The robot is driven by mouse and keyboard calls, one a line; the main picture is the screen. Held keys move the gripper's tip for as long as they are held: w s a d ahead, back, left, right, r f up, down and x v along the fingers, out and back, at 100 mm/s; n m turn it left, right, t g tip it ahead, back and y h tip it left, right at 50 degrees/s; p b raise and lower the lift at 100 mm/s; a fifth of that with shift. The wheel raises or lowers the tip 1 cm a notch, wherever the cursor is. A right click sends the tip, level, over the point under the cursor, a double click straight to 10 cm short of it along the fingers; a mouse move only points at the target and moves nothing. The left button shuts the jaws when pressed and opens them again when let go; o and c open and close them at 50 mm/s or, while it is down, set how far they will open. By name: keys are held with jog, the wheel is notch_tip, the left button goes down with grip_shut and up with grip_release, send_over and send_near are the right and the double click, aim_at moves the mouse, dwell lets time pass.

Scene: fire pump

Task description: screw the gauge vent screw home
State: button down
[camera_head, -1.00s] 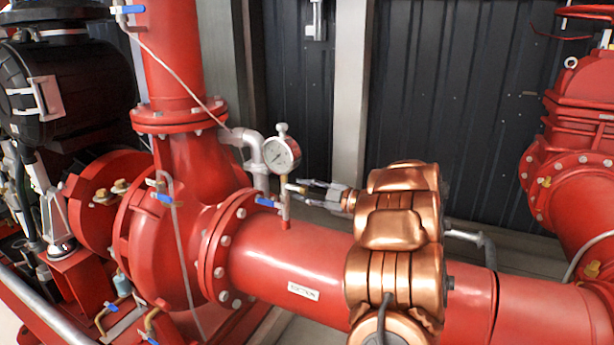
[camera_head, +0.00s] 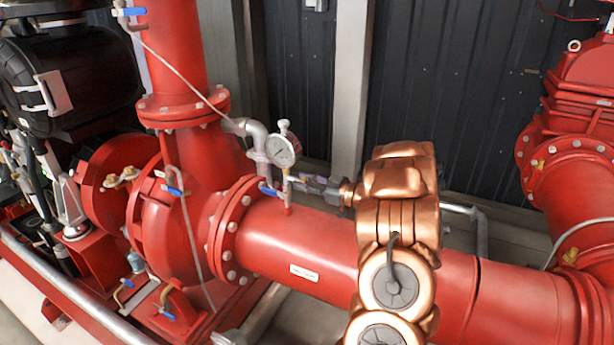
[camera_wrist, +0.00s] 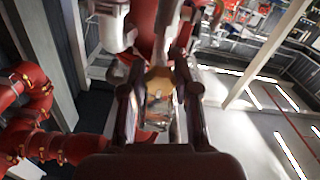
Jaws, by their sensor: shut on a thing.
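The pressure gauge (camera_head: 281,152) has a white dial and a grey knob on top. It stands on a short stem above the red suction pipe (camera_head: 330,243). My gripper (camera_head: 298,182) reaches in from the right, with its fingers at the stem just below the dial. It is shut on the small brass vent screw (camera_wrist: 159,82), which shows between my two fingers in the wrist view. In the head view the fingers hide the screw, so its depth in the stem cannot be told.
A blue-handled valve (camera_head: 268,190) sits close to the left of the stem. A large red flange (camera_head: 236,225) stands further left on the pipe. A grey pipe elbow (camera_head: 258,140) is just behind the gauge. Dark wall panels (camera_head: 430,90) are at the back.

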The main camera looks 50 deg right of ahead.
jog(key=shift+r, duration=0.1)
dwell(0.4)
jog(key=c, duration=0.8)
grip_release()
jog(key=shift+c, duration=0.2)
jog(key=shift+s, duration=0.15)
jog(key=v, duration=1.1)
jog(key=shift+s, duration=0.4)
